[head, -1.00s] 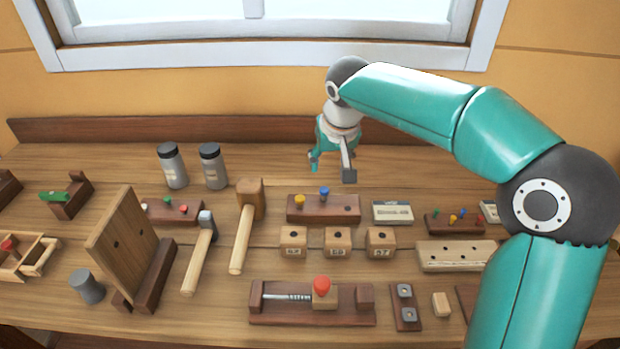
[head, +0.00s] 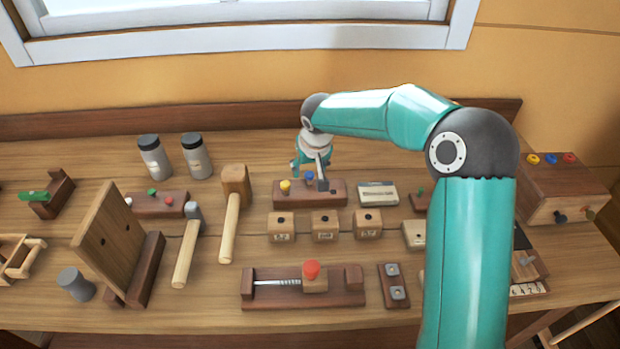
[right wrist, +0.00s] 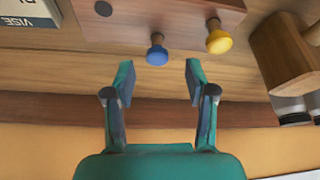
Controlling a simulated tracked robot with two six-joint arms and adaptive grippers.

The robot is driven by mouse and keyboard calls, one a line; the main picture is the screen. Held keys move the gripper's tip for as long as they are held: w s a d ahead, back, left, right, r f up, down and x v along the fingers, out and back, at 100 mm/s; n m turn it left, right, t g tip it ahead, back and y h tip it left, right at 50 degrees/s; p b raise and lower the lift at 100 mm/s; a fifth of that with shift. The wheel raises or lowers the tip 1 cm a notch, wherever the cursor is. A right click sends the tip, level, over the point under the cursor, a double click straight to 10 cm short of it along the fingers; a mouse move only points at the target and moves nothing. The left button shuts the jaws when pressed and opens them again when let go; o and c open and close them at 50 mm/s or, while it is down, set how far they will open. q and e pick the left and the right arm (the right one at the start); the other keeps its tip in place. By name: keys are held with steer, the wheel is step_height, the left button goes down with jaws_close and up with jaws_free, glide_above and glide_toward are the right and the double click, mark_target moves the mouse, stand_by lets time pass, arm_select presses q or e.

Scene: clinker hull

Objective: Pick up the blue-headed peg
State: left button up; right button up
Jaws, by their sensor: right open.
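The blue-headed peg (head: 309,176) stands in a dark wooden block (head: 282,199) near the back of the bench. A yellow-headed peg (head: 285,186) stands to its left in the same block. My right gripper (head: 308,169) is open at the back of the block, by the blue head. In the right wrist view the open fingers (right wrist: 160,80) are spread with nothing between them. The blue head (right wrist: 157,56) lies just beyond the tips, roughly centred between them, and the yellow head (right wrist: 219,39) is to its right. My left gripper is not in view.
A mallet (head: 233,200) lies left of the block. Several numbered wooden cubes (head: 325,225) stand in front, and a label card (head: 377,195) lies to the right. A box with coloured knobs (head: 560,190) stands at the right end. The bench behind the block is clear.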

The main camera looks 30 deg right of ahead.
mark_target(310, 175)
steer(key=x, duration=0.3)
steer(key=p+x, duration=0.1)
steer(key=shift+s+d+f, duration=0.15)
steer(key=shift+s+f, duration=0.05)
steer(key=shift+f, duration=0.15)
steer(key=c, duration=0.8)
